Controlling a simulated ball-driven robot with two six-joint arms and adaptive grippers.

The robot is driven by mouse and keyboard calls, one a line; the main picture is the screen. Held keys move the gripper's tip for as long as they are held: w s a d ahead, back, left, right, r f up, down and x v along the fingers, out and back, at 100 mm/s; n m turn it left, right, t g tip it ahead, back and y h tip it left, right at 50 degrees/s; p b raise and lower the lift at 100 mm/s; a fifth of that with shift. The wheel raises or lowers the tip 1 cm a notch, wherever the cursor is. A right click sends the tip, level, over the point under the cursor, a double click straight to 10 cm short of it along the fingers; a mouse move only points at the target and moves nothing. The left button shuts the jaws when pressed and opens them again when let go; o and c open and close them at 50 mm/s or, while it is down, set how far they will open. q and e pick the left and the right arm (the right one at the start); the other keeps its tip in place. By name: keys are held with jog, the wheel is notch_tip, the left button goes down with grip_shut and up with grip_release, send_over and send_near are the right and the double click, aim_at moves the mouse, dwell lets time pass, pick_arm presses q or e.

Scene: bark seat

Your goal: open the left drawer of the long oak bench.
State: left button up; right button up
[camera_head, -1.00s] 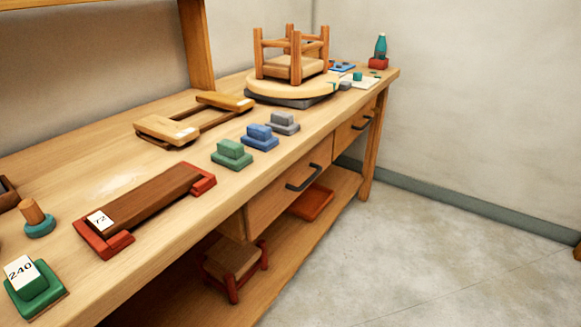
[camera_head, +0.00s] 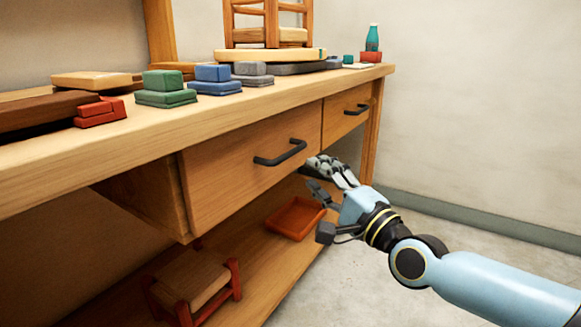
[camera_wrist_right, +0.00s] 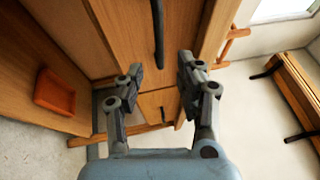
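The long oak bench (camera_head: 150,133) has two drawers under its top. The left drawer (camera_head: 225,178) looks shut, its front close under the bench edge. Its dark bar handle (camera_head: 280,153) also shows at the top of the right wrist view (camera_wrist_right: 158,35). My right gripper (camera_head: 316,177) is just right of and below this handle, apart from it. In the right wrist view the fingers (camera_wrist_right: 161,75) are spread and empty, with the handle beyond the gap between their tips. My left gripper is not in view.
The right drawer (camera_head: 340,118) has its own dark handle. A red tray (camera_head: 295,218) and a small stool (camera_head: 190,283) are on the lower shelf. Green (camera_head: 165,88), blue (camera_head: 213,80) and grey blocks stand near the top's front edge. The floor at right is clear.

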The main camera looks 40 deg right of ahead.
aim_at(291, 154)
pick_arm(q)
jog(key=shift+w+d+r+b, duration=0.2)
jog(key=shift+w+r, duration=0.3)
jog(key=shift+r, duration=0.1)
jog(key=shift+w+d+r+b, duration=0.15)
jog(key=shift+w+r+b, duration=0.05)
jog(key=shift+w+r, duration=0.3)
pick_arm(e)
jog(key=w, duration=0.3)
jog(key=w+r, duration=0.1)
jog(key=w, duration=0.5)
jog(key=shift+w+r, duration=0.15)
jog(key=shift+r, duration=0.15)
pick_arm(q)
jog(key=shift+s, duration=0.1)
pick_arm(e)
grip_shut()
